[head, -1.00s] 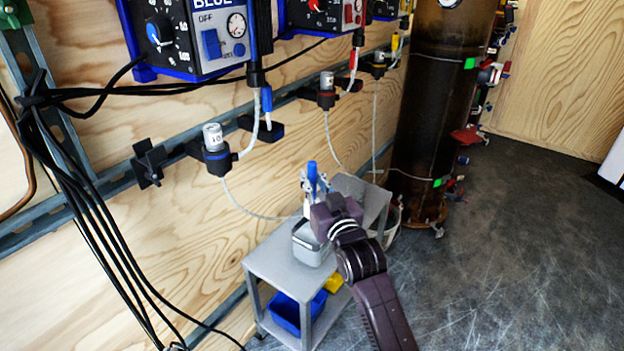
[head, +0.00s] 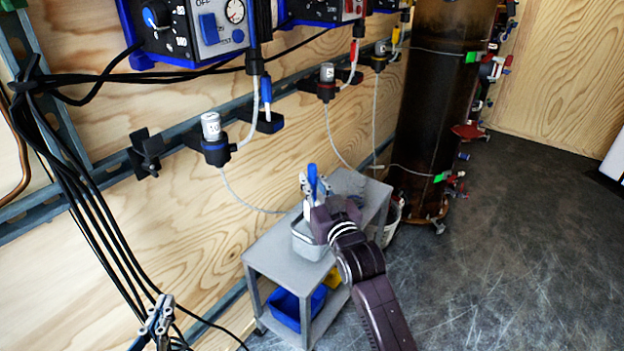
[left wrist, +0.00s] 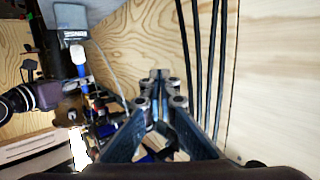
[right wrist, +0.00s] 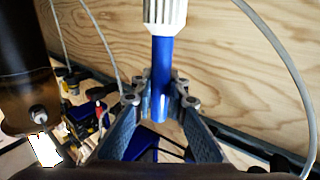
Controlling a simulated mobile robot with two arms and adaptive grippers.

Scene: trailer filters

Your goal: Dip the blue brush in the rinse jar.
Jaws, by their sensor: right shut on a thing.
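The blue brush (head: 312,178) is in my right gripper (head: 315,196), which is shut on its blue handle. In the right wrist view the handle (right wrist: 162,70) lies between the fingers, and a white end (right wrist: 165,14) points away from them. The grey rinse jar (head: 306,246) stands on the small cart beneath the right gripper. Its RINSE label shows in the left wrist view, where the jar (left wrist: 70,17) is near the brush's white end.
The grey cart (head: 270,262) stands by the plywood wall, with a blue bin (head: 287,310) on its lower shelf. Black cables (head: 85,215) hang near my left gripper. A dark column (head: 432,120) stands behind.

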